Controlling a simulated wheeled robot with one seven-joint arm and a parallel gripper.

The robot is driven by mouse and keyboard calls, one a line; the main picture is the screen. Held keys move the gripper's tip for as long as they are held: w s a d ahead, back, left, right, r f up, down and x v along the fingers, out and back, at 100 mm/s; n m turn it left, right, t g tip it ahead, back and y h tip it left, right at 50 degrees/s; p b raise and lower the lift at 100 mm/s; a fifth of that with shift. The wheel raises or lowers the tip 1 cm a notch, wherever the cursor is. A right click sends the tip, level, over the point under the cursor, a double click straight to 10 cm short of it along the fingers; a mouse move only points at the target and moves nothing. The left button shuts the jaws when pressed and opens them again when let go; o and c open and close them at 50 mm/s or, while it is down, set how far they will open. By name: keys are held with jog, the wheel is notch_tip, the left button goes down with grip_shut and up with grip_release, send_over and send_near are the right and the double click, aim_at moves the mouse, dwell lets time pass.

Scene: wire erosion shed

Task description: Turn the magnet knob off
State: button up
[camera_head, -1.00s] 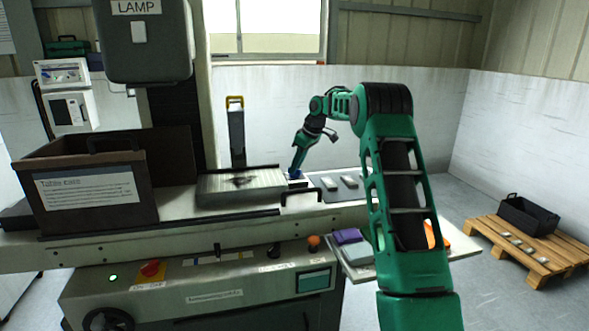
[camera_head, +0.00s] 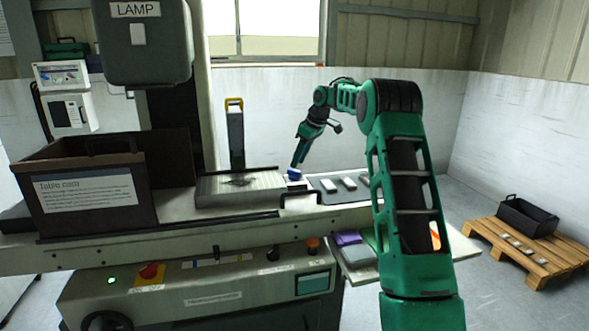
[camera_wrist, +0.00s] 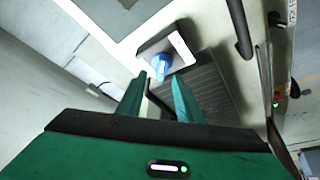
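The blue magnet knob (camera_head: 294,174) is at the right end of the ribbed grey magnet plate (camera_head: 215,188) on the machine table. In the wrist view the knob (camera_wrist: 161,66) sits on a small plate, grey and white (camera_wrist: 182,48). My gripper (camera_wrist: 160,80) is open and empty. Its two green fingers point toward the knob, which shows just beyond and between the fingertips. In the head view my gripper (camera_head: 297,162) is just above the knob, with the fingers too small to make out. I cannot read the knob's setting.
A dark box with a paper label (camera_head: 85,190) stands left of the plate. Several pale bars lie on a dark mat (camera_head: 322,184) to the right. A yellow-topped post (camera_head: 236,135) stands behind. The front panel carries a red button (camera_head: 150,270) and a green light.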

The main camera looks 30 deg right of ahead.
jog(key=v, duration=0.6)
jog(key=shift+r, duration=0.25)
jog(key=shift+d, duration=0.1)
jog(key=s+a+r+m+g+h, duration=0.1)
jog(key=s+a+m, duration=0.15)
jog(key=s, duration=0.25)
jog(key=s+a+r+m, duration=0.1)
jog(key=s+a, duration=0.2)
jog(key=s, duration=0.3)
jog(key=s+a+f+m+g, duration=0.1)
jog(key=s+a+f+m, duration=0.1)
jog(key=s, duration=1.3)
jog(key=s+a+f+m+g, duration=0.1)
jog(key=s+a+f+m, duration=0.2)
jog(key=s, duration=1.1)
jog(key=s+a+f+m+g+h, duration=0.1)
jog(key=s+a+f+m, duration=0.2)
jog(key=s+f, duration=0.4)
jog(key=s+m, duration=0.1)
jog(key=s, duration=0.7)
jog(key=shift+s+a+f, duration=0.25)
jog(key=shift+s+f, duration=0.05)
jog(key=shift+f, duration=0.1)
jog(key=shift+w, duration=0.15)
